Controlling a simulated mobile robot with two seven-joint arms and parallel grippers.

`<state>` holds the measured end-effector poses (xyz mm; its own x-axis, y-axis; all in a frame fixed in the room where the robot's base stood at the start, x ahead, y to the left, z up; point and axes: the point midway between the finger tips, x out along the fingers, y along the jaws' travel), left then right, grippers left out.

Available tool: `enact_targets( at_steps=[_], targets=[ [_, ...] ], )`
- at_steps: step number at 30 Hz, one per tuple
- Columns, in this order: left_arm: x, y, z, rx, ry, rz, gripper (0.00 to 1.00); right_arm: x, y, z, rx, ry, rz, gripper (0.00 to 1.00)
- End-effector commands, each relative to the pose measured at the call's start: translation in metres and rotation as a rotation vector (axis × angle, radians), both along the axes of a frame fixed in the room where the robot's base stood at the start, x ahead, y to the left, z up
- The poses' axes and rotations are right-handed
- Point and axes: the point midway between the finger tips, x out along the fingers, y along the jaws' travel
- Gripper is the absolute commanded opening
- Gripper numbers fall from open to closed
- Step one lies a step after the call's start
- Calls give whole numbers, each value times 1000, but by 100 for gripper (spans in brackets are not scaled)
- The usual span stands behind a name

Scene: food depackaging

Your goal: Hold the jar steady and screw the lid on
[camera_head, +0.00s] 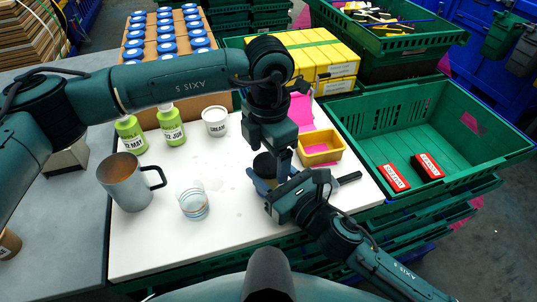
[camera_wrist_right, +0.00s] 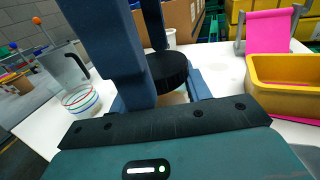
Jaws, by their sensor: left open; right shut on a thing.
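The jar (camera_wrist_right: 172,98) stands on the white table, mostly hidden behind my grippers; a strip of its clear body shows in the right wrist view. The round black lid (camera_wrist_right: 168,72) sits at the jar's top and also shows in the head view (camera_head: 263,164). I cannot tell whether its thread is engaged. My right gripper (camera_head: 266,184) comes in from the right, low, shut on the jar with its blue fingers on either side. My left gripper (camera_head: 276,163) points down from above, open, with its fingers at the lid.
A glass with coloured rings (camera_head: 193,205) and a grey mug (camera_head: 125,182) stand to the left. Green bottles (camera_head: 172,128) and a white cup (camera_head: 215,122) stand behind. A yellow tray (camera_head: 322,160) lies right of the grippers. A green crate (camera_head: 470,165) holds red boxes (camera_head: 393,178).

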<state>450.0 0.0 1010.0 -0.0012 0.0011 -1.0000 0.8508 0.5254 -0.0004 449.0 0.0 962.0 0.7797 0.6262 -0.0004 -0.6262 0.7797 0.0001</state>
Motion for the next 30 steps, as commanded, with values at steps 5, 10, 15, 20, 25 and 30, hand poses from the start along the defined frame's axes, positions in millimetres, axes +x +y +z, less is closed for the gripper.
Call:
enact_targets(
  at_steps=[5, 10, 15, 20, 25, 30],
  targets=[
    [1, -1, 34, -2, -6, -1, 79, 0, 0, 0, -1, 1, 0, 0],
    [0, -1, 71, -2, -6, -1, 79, 0, 0, 0, -1, 1, 0, 0],
    [0, 0, 99, -3, -3, 0, 79, 0, 0, 0, 0, 0, 0, 0],
    [0, 0, 111, -1, -2, 0, 79, 0, 0, 0, 0, 0, 0, 0],
    [0, 0, 113, -1, -1, -1, 79, 0, 0, 0, 0, 0, 0, 0],
    [0, 0, 113, -2, -1, -1, 79, 0, 0, 0, 0, 0, 0, 50]
  ],
)
